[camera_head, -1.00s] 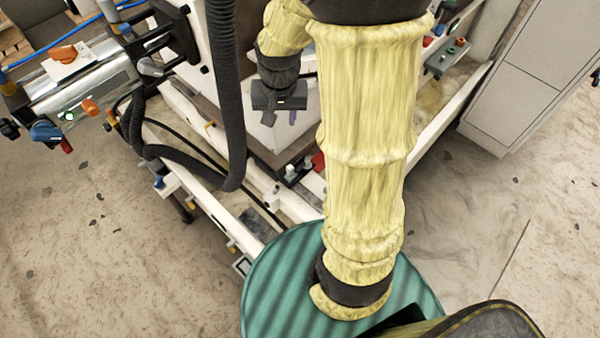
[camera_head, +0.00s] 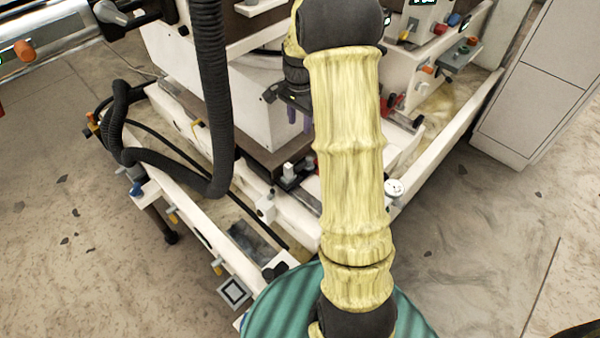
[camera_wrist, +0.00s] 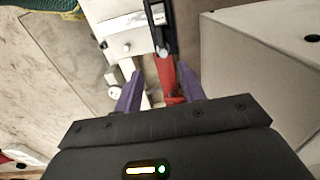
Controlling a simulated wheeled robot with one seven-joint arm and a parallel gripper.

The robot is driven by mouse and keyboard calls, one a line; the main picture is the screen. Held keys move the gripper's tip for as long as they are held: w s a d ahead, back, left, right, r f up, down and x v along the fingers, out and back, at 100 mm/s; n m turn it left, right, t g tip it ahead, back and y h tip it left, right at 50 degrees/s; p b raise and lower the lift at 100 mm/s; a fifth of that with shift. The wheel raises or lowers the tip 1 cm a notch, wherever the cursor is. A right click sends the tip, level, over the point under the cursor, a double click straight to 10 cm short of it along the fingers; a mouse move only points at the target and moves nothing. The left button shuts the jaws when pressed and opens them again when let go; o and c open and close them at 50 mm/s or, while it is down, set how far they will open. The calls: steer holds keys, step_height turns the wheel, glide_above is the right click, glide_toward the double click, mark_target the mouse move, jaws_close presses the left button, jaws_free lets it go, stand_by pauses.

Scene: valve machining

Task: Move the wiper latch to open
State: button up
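In the wrist view, a red lever-like part (camera_wrist: 168,78) lies between my fingers, below the end of a black bar (camera_wrist: 160,25). It may be the wiper latch, but I cannot tell for sure. My gripper (camera_wrist: 161,72) is open, with its two purple fingers spread on either side of the red part. I see no clear contact. In the head view my gripper (camera_head: 299,118) hangs beside the white machine body, partly behind my yellow-sleeved arm. The red part cannot be made out there, and my arm covers that area.
A white block (camera_wrist: 260,60) stands close on the right in the wrist view. In the head view, a black corrugated hose (camera_head: 212,100) hangs left of my gripper. A white machine frame (camera_head: 290,225) runs below, and a grey cabinet (camera_head: 540,85) stands right. Floor is open left.

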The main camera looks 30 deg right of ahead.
mark_target(300, 164)
steer(key=shift+d+f, duration=0.1)
steer(key=shift+f, duration=0.05)
step_height(300, 164, down, 17)
steer(key=b, duration=0.3)
steer(key=shift+f, duration=0.2)
stand_by(0.4)
steer(key=shift+c, duration=0.2)
jaws_close()
